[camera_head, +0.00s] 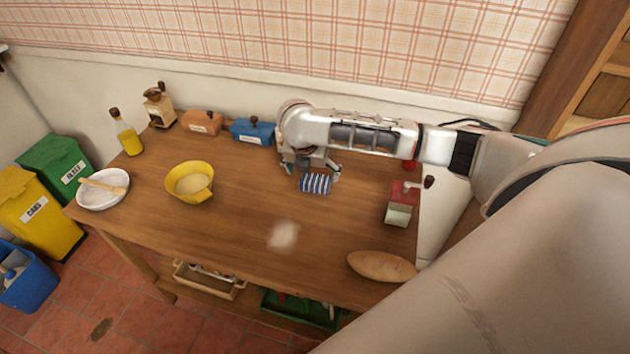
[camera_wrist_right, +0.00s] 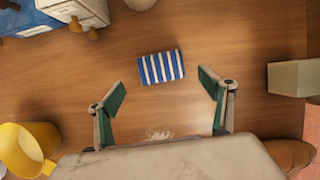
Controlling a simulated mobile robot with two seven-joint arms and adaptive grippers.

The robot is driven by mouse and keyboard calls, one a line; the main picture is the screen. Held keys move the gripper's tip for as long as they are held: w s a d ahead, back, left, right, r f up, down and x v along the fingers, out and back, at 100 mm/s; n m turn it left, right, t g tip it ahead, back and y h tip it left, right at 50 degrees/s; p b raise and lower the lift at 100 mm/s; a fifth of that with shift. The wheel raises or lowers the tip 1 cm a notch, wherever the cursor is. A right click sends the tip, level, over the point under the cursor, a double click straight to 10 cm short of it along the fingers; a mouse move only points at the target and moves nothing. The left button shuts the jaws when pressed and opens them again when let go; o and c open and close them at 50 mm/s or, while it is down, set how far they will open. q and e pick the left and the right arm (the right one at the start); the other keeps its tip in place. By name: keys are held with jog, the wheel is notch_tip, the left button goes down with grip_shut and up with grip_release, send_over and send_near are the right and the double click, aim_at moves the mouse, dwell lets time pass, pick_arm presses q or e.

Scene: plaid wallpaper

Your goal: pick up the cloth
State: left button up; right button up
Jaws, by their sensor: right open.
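The cloth (camera_head: 315,184) is a small folded piece with blue and white stripes. It lies flat on the wooden table, and it also shows in the right wrist view (camera_wrist_right: 161,67). My right gripper (camera_head: 314,171) is above the table beside the cloth, partly hidden by its own arm. In the right wrist view the right gripper (camera_wrist_right: 159,88) has its two fingers wide apart, with nothing between the tips. The cloth lies just beyond the fingertips there, apart from both. My left gripper is not in view.
The wooden table (camera_head: 230,225) holds a yellow bowl (camera_head: 190,183), a white bowl (camera_head: 103,194), an oil bottle (camera_head: 128,137), a blue box (camera_head: 252,131), a red-topped grinder (camera_head: 400,205) and a bread loaf (camera_head: 381,267). A pale powder patch (camera_head: 283,235) is near the front. The table is clear around the cloth.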

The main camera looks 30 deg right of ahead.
aim_at(315, 180)
jog(key=x, duration=0.5)
jog(key=shift+d+f, duration=0.15)
jog(key=shift+f, duration=0.2)
jog(key=c, duration=1.2)
